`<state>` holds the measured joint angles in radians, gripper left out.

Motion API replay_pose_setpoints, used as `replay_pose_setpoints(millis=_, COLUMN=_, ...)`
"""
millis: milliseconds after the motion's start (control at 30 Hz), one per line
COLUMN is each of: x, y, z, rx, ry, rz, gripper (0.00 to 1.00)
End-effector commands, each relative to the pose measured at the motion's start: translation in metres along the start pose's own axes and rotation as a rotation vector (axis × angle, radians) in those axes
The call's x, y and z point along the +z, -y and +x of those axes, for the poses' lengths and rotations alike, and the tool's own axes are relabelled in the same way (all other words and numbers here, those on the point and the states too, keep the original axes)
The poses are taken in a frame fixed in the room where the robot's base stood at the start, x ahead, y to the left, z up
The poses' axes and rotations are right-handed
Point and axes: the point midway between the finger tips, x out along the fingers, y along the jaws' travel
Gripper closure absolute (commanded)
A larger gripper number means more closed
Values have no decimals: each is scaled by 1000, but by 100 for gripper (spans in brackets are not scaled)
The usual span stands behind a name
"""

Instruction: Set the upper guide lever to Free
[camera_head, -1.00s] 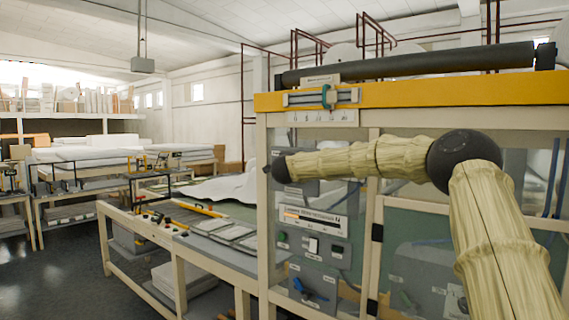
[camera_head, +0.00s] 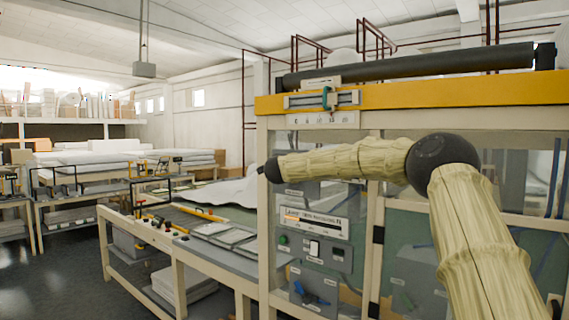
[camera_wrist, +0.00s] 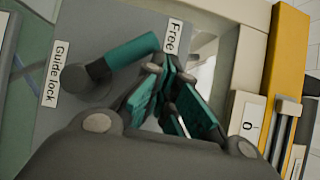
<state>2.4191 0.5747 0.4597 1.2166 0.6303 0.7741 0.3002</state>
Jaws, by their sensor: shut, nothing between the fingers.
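The upper guide lever (camera_wrist: 132,52) shows in the wrist view as a teal handle on a dark grey round pivot (camera_wrist: 88,80). Its handle slants from the pivot up and right, with its end beside the "Free" label (camera_wrist: 173,36). The "Guide lock" label (camera_wrist: 55,74) is on the other side of the pivot. My gripper (camera_wrist: 168,72) is shut and empty, its teal-padded fingertips just below and right of the handle's end. I cannot tell whether they touch it. In the head view, the lever and my fingers cannot be made out.
A yellow beam (camera_head: 430,95) with a scale and teal slider (camera_head: 328,98) crosses the machine's top; the beam is close on the right in the wrist view. A control panel (camera_head: 315,248) with a blue handle (camera_head: 310,291) is below my arm. A long bench (camera_head: 180,250) extends left.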

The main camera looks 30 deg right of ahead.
Motion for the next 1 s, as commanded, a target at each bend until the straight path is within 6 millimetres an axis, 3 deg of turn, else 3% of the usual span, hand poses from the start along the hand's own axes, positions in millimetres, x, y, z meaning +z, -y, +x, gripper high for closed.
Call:
replay_pose_setpoints(millis=267, x=0, y=1, z=0, rx=0, ry=0, rz=0, gripper=100)
replay_pose_setpoints(millis=467, x=0, y=13, z=-7, rx=0, ry=6, rz=2, gripper=100)
replay_pose_setpoints(millis=600, x=2, y=29, z=-17, rx=0, ry=16, rz=2, gripper=100)
replay_pose_setpoints(millis=1000, x=-1, y=46, z=-71, rx=-1, ry=8, rz=2, gripper=100)
